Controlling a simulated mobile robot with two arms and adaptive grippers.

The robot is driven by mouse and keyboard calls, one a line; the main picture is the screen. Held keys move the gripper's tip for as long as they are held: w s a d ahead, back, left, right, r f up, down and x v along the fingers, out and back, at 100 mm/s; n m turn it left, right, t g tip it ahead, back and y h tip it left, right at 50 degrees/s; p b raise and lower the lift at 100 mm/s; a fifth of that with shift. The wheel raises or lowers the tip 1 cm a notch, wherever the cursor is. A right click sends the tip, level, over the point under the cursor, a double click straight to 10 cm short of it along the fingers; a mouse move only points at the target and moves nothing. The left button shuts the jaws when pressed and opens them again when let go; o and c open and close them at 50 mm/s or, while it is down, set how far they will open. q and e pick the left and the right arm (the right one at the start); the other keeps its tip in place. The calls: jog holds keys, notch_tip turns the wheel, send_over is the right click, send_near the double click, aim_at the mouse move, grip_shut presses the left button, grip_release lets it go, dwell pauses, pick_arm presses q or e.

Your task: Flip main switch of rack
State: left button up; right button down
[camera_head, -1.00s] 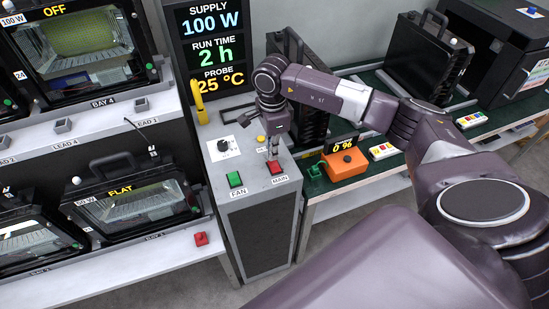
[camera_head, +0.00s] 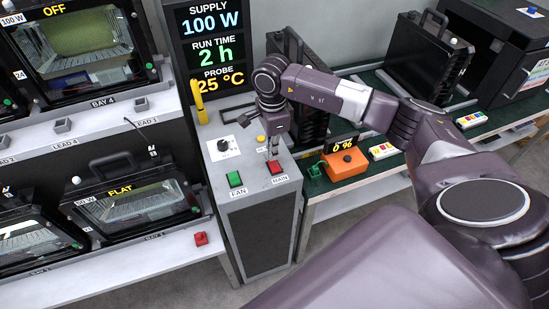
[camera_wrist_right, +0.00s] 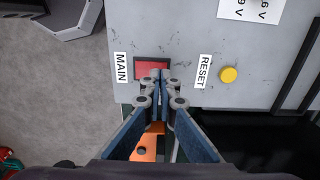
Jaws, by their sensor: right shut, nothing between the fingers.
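The red main switch (camera_head: 276,168) sits on the grey top of the rack's control cabinet (camera_head: 262,215), beside the label MAIN. In the right wrist view the red switch (camera_wrist_right: 152,67) shows just beyond my fingertips, which cover part of it. My right gripper (camera_head: 273,156) points down over the switch. Its fingers (camera_wrist_right: 157,76) are shut with nothing between them. The tips are at or just above the switch; I cannot tell whether they touch it. My left gripper is not in view.
A green FAN switch (camera_head: 235,179) is left of the main switch. A yellow RESET button (camera_wrist_right: 228,74) and a dial (camera_head: 223,145) are close by. A display (camera_head: 212,50) stands behind. An orange box (camera_head: 347,168) is on the bench at right.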

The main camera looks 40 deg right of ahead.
aim_at(273, 162)
jog(key=shift+f+b, duration=0.9)
jog(key=shift+f, duration=0.15)
dwell(0.4)
jog(key=shift+r+p, duration=2.05)
jog(key=shift+r, duration=1.5)
